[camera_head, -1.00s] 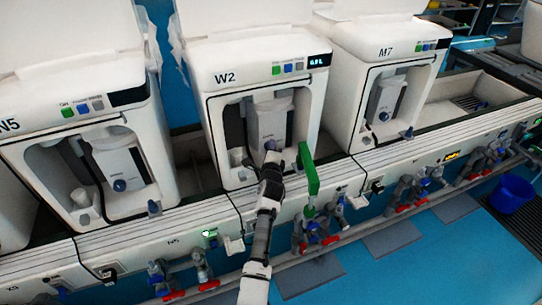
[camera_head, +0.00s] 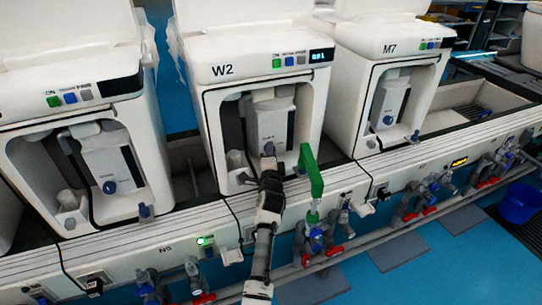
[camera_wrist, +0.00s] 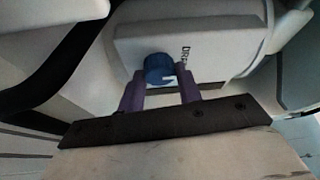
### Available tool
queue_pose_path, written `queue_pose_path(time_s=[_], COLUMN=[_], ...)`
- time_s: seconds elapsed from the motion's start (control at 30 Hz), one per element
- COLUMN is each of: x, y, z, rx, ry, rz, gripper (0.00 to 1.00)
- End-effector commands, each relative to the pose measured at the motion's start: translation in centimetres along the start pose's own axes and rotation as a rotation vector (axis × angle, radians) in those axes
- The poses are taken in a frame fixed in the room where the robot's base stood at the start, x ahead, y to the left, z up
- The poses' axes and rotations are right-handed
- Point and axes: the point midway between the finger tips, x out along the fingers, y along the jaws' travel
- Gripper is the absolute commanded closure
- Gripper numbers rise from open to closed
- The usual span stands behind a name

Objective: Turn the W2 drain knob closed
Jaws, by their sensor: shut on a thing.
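The W2 unit (camera_head: 222,71) is the white machine in the middle of the head view, with an open front bay. Its blue drain knob (camera_head: 268,149) sits low on the grey-white box inside the bay. In the wrist view the blue knob (camera_wrist: 159,67) has a white mark on its face, beside partly hidden lettering on the box. My gripper (camera_head: 269,160) reaches into the bay from below. In the wrist view the two purple fingers of my gripper (camera_wrist: 160,88) stand on either side of the knob, shut on it.
A green angled handle (camera_head: 311,170) stands just right of my arm. Unit N5 (camera_head: 75,100) is at left and unit M7 (camera_head: 391,48) at right. Pipes with red and blue valves (camera_head: 318,240) run along the front below.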

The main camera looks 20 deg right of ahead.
Motion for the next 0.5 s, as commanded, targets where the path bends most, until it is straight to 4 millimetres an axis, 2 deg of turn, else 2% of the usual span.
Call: queue_pose_path(time_s=[0.23,0.27,0.4,0.5], x=[-0.01,-0.01,0.0,0.0], y=[0.03,0.03,0.03,0.02], z=[0.05,0.05,0.04,0.03], rx=[-0.003,-0.002,-0.002,-0.001], ry=[-0.001,-0.001,-0.001,0.0], rz=[0.001,0.001,0.001,0.001], gripper=[0.89,0.65,0.46,0.44])
